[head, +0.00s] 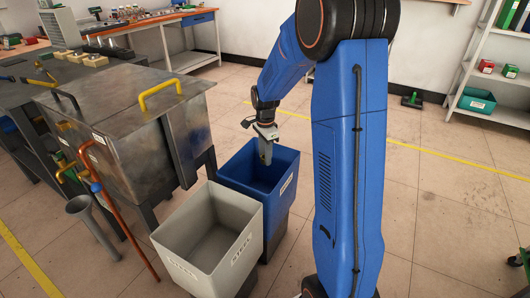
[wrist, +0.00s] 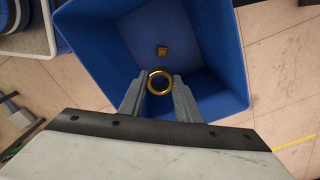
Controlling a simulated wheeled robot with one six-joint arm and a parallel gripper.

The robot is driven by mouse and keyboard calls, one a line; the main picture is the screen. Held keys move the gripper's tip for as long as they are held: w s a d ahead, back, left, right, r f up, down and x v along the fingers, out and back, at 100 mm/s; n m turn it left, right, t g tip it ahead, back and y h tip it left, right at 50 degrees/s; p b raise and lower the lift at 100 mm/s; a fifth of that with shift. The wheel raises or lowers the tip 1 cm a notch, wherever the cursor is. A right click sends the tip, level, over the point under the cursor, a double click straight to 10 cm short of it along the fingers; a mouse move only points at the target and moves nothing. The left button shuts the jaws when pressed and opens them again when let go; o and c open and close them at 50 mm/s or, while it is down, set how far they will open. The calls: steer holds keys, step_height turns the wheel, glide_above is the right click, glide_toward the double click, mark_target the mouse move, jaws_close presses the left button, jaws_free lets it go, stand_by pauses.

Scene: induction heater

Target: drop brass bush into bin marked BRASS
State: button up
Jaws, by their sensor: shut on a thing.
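My gripper (head: 266,152) points down over the blue bin (head: 233,165) in the head view. In the wrist view my gripper (wrist: 159,82) is shut on the brass bush (wrist: 150,85), a shiny gold ring between the two fingertips. The bush is over the inside of the blue bin (wrist: 90,50), above its floor and apart from it. A white label is on the blue bin's right side, but its words are too small to read. The bush cannot be made out in the head view.
A grey bin (head: 178,240) with labels that seem to read STEEL stands in front of the blue bin. A small brass-coloured block (wrist: 162,50) lies on the blue bin's floor. Open floor lies behind.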

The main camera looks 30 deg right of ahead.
steer(key=o, duration=1.2)
step_height(320, 180, up, 17)
steer(key=shift+r, duration=0.2)
